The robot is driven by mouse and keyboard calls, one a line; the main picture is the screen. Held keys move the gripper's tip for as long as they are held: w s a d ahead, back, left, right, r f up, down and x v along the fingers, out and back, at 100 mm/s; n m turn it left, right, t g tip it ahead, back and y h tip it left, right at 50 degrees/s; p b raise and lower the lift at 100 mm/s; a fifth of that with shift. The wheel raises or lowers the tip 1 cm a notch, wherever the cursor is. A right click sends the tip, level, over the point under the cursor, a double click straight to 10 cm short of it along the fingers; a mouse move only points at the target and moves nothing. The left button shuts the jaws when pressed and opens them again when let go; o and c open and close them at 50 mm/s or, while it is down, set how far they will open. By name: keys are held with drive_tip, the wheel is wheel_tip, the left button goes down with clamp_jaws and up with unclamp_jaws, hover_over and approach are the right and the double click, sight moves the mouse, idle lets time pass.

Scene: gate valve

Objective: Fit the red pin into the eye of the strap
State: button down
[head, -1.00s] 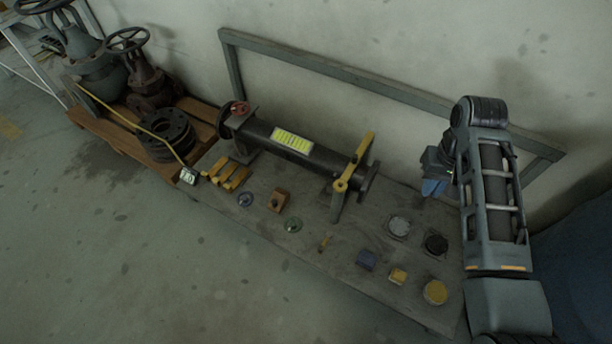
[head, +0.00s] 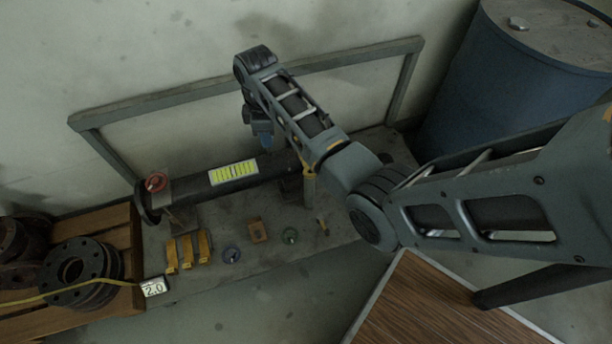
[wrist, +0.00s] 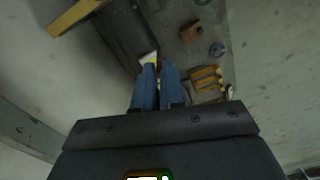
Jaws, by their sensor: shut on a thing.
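My gripper (head: 262,139) hangs over the dark pipe (head: 195,194) near its yellow label (head: 233,172). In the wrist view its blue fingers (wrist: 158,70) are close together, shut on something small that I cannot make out. I cannot identify the red pin in either view. The yellow strap (head: 309,168) is mostly hidden behind my arm in the head view. A yellow bar at the upper left of the wrist view (wrist: 75,16) looks like part of it. Its eye is not visible now.
Yellow blocks (head: 188,250), a blue-grey ring (head: 231,254), a brown block (head: 258,231) and a green ring (head: 290,235) lie on the bench before the pipe. A grey rail frame (head: 185,94) stands behind. A blue drum (head: 480,90) is at right.

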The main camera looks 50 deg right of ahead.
drive_tip(key=s+d+f+n+p, duration=0.1)
drive_tip(key=s+d+n+p, duration=0.1)
drive_tip(key=s+d+n, duration=0.55)
drive_tip(key=s+d+n+p, duration=0.1)
drive_tip(key=s+d+n, duration=0.35)
drive_tip(key=d, duration=0.55)
drive_tip(key=shift+w+a+f+b, duration=0.5)
drive_tip(key=shift+a+f+b, duration=0.05)
drive_tip(key=shift+a+f, duration=1.3)
drive_tip(key=shift+w+a+f+b, duration=0.55)
drive_tip(key=shift+a+f, duration=1.25)
drive_tip(key=shift+f, duration=0.1)
drive_tip(key=shift+w+a+f+b, duration=0.5)
drive_tip(key=shift+a+f+b, duration=0.05)
drive_tip(key=shift+a+f, duration=1.3)
drive_tip(key=shift+f, duration=0.1)
drive_tip(key=c, duration=1.2)
unclamp_jaws()
wheel_tip(320, 180, up, 12)
drive_tip(key=p, duration=0.3)
drive_tip(key=shift+p, duration=0.4)
